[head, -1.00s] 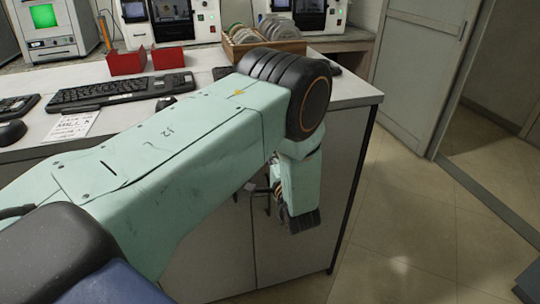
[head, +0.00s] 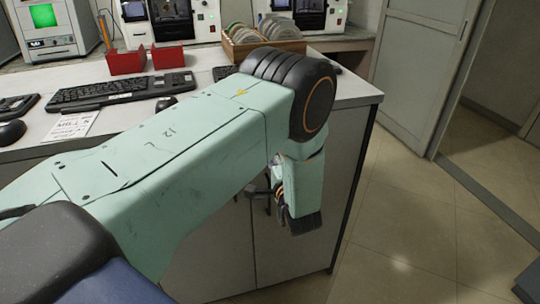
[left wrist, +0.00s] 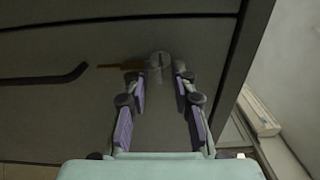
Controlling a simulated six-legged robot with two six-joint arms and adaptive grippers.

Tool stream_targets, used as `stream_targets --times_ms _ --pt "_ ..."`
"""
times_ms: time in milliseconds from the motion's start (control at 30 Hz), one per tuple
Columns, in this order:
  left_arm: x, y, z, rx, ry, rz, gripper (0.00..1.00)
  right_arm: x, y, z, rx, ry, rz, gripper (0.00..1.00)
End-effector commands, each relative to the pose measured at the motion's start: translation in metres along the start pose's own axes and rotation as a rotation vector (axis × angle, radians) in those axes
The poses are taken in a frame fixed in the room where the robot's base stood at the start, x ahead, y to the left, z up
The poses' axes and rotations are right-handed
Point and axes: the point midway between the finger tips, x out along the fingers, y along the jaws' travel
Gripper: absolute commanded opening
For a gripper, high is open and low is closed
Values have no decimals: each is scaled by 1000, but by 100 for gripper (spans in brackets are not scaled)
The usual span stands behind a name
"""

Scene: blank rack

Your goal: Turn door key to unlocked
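In the left wrist view a round grey lock with a slot, seemingly the door key's place (left wrist: 160,66), sits on a dark grey door panel (left wrist: 70,115). A thin brown-orange bar (left wrist: 118,66) sticks out to its left. My left gripper (left wrist: 158,80) is open, its purple-padded fingers on either side of the lock. I cannot tell whether they touch it. In the head view my left gripper (head: 263,191) is small and dark in front of the grey cabinet, partly hidden by my wrist. My right gripper is in neither view.
A dark bar handle (left wrist: 45,77) lies left of the lock. The white worktop (head: 210,88) above carries keyboards (head: 120,92), red bins (head: 126,61) and a wooden rack (head: 262,47).

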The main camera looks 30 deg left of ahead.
Motion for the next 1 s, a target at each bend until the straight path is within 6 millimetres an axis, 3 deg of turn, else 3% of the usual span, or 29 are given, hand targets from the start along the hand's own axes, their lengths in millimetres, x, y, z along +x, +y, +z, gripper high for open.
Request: stream_targets --times_ms 400,1000 --pt "-61 0 -1 2 3 0 26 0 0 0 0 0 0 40" --pt "-68 0 1 1 -1 0 26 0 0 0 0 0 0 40"
